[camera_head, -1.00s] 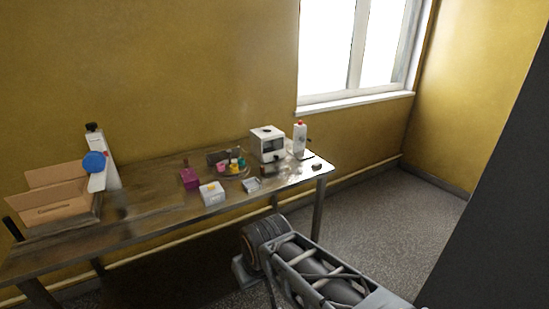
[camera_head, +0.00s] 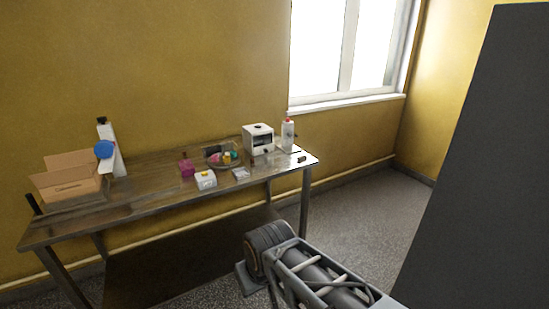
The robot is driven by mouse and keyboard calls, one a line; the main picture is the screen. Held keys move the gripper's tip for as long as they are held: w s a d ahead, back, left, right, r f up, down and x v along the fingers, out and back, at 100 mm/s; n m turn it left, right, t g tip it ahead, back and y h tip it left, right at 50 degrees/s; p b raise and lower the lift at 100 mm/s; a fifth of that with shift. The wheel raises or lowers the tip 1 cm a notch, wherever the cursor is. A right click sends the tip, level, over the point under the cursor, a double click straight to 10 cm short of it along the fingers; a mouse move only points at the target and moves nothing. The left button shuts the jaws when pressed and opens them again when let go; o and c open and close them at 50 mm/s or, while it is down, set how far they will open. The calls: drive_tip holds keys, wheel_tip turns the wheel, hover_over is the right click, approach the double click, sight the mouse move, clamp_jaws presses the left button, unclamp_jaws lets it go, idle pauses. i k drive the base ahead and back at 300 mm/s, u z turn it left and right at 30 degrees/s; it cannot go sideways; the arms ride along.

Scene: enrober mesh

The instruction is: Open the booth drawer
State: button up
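A small white box-shaped unit with a dark front opening (camera_head: 258,139), which looks like the booth, stands at the back right of the table (camera_head: 150,205). It is too small in view to make out a drawer or whether one is open. Part of my arm (camera_head: 310,275) shows at the bottom centre, in front of the table and well apart from the booth. My gripper is not visible.
A white bottle with a red cap (camera_head: 288,134) stands right of the booth. Left of it are a plate with coloured items (camera_head: 222,160), a white box (camera_head: 205,180), a magenta box (camera_head: 187,168) and a cardboard box (camera_head: 68,182). A tall dark panel (camera_head: 485,160) blocks the right.

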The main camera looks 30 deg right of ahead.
sight(259, 149)
drive_tip(key=u, duration=0.1)
drive_tip(key=k, duration=0.55)
drive_tip(key=z, duration=1.15)
drive_tip(key=i, duration=0.8)
drive_tip(key=z, duration=0.6)
drive_tip(key=i, duration=1)
drive_tip(key=u, duration=0.8)
drive_tip(key=i, duration=0.75)
drive_tip(key=u, duration=1.1)
drive_tip(key=i, duration=0.25)
drive_tip(key=u, duration=0.15)
